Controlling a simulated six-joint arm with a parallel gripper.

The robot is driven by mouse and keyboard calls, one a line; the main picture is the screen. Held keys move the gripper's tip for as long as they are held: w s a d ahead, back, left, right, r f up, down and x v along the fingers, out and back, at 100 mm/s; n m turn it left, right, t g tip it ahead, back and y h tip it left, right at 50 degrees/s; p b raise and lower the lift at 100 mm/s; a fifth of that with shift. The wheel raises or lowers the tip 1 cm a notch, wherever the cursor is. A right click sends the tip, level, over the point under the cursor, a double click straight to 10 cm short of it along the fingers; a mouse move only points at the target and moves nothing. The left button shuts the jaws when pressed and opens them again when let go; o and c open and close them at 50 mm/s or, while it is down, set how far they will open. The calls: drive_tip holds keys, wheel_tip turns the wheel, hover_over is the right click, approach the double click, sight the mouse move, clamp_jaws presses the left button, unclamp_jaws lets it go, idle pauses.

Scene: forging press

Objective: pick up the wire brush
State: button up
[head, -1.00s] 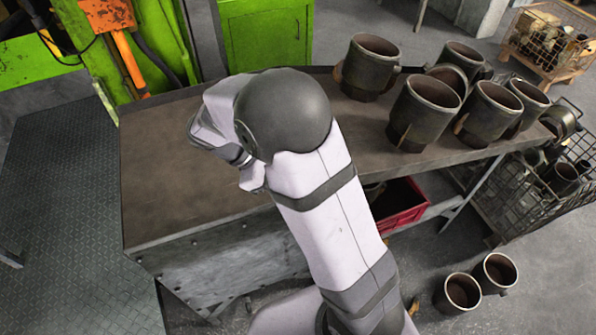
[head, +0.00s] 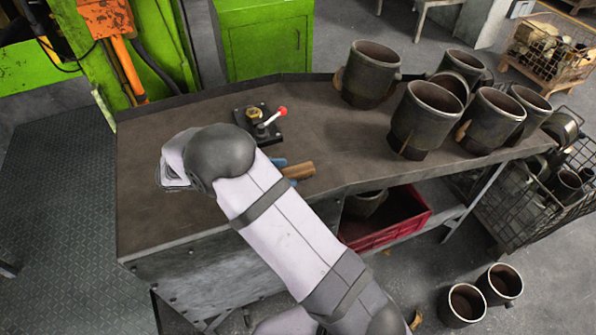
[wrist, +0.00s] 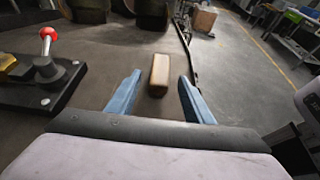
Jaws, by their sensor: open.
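The wire brush (head: 299,170) lies on the bench, with its light wooden body showing just right of the arm in the head view. In the wrist view the brush (wrist: 159,72) is a tan block ahead, lying lengthwise between the two blue fingers. Its bristles cannot be made out. My gripper (head: 286,173) is open, its blue fingertips showing at the brush's near end in the head view. In the wrist view my gripper (wrist: 160,84) has a finger on each side, with visible gaps to the brush. The arm hides most of the gripper in the head view.
A clamp with a red-knobbed lever (head: 262,122) stands on the bench (head: 160,225) behind the brush; it is at left in the wrist view (wrist: 45,70). Several dark metal cups (head: 425,117) stand at the right. A red crate (head: 390,230) sits below.

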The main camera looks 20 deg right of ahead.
sight(292, 171)
drive_tip(key=shift+r+p+x, duration=0.15)
drive_tip(key=shift+p+x, duration=0.4)
drive_tip(key=shift+x, duration=0.45)
drive_tip(key=shift+r+p+x, duration=0.15)
drive_tip(key=shift+p+x, duration=0.4)
drive_tip(key=shift+x, duration=1.25)
drive_tip(key=shift+f, duration=0.1)
clamp_jaws()
